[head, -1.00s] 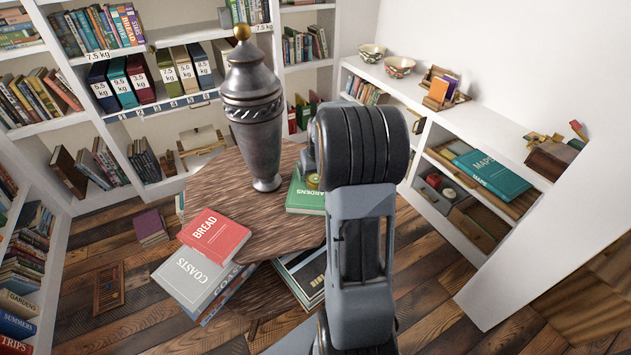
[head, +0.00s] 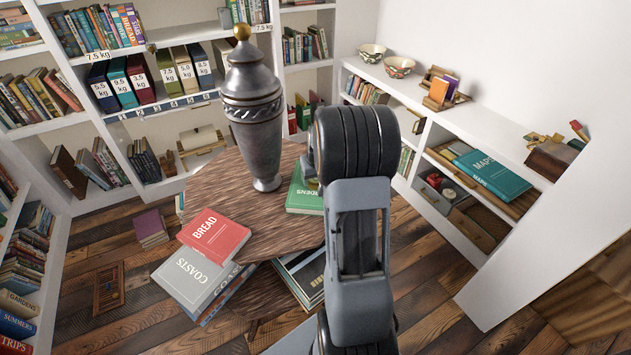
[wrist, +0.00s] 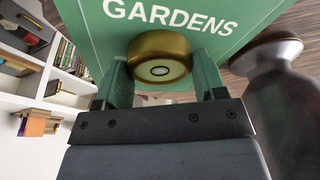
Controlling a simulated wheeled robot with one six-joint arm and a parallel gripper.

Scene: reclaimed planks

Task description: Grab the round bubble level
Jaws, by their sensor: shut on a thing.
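The round bubble level (wrist: 160,62) is a brass-coloured disc with a pale vial face, in the middle of the wrist view. My gripper (wrist: 162,78) has one finger on each side of it and is shut on it. The level is at the green GARDENS book (wrist: 250,15); I cannot tell whether it touches the cover. In the head view that book (head: 303,200) lies on the round wooden table (head: 225,190). My arm hides the gripper and nearly all of the level there.
A tall dark urn (head: 258,125) with a gold knob stands on the table, close left of the GARDENS book; it also shows at the right of the wrist view (wrist: 280,95). A red BREAD book (head: 213,235) lies at the table's front left. White shelves surround the table.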

